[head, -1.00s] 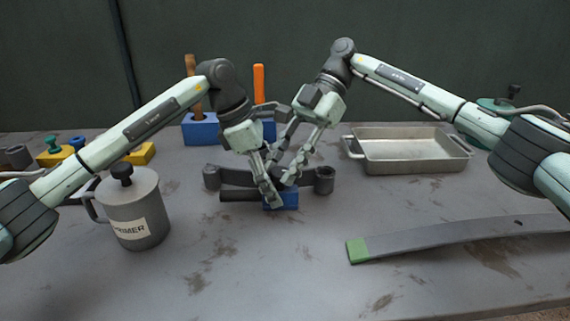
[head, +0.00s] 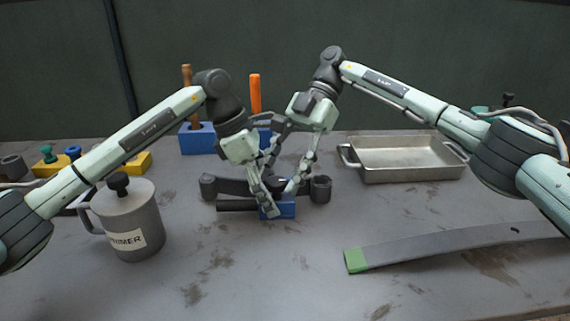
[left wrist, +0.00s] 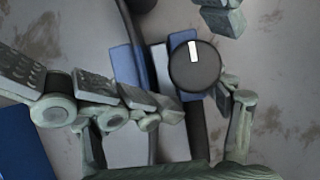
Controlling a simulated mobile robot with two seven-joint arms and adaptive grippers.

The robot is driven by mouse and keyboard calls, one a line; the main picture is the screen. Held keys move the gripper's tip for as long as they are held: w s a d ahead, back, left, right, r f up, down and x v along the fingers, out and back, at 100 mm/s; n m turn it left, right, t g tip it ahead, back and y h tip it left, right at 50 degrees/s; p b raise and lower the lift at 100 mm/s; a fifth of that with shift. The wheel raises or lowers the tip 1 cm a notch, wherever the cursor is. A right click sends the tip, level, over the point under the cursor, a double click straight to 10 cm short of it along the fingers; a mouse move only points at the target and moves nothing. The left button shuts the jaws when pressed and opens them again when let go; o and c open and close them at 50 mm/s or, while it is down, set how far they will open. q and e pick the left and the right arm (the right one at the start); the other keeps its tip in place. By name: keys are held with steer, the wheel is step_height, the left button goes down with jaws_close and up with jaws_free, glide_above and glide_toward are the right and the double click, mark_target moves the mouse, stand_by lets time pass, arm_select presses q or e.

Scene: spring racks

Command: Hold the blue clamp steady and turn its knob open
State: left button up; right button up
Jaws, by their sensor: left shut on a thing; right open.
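The blue clamp (head: 284,212) sits around the middle of a dark leaf spring (head: 236,188) on the bench. In the left wrist view the blue clamp body (left wrist: 128,68) lies beside the round black knob (left wrist: 210,72), which bears a white mark. In the head view the arms hide the knob. My left gripper (head: 268,208) is shut on the clamp; its fingers in the left wrist view (left wrist: 200,104) reach to both sides below the knob. My right gripper (head: 286,182) is open beside it, over the clamp. One of its fingers shows above the knob (left wrist: 222,16).
A grey primer can (head: 130,222) stands front left. A metal tray (head: 405,176) is at the back right. A long grey leaf with a green end (head: 356,261) lies front right. Blue blocks (head: 197,139) with handles stand behind. The front middle is clear.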

steer(key=v, duration=0.7)
steer(key=shift+w+d, duration=0.1)
arm_select(q)
steer(key=o, duration=1.7)
steer(key=v, duration=1.2)
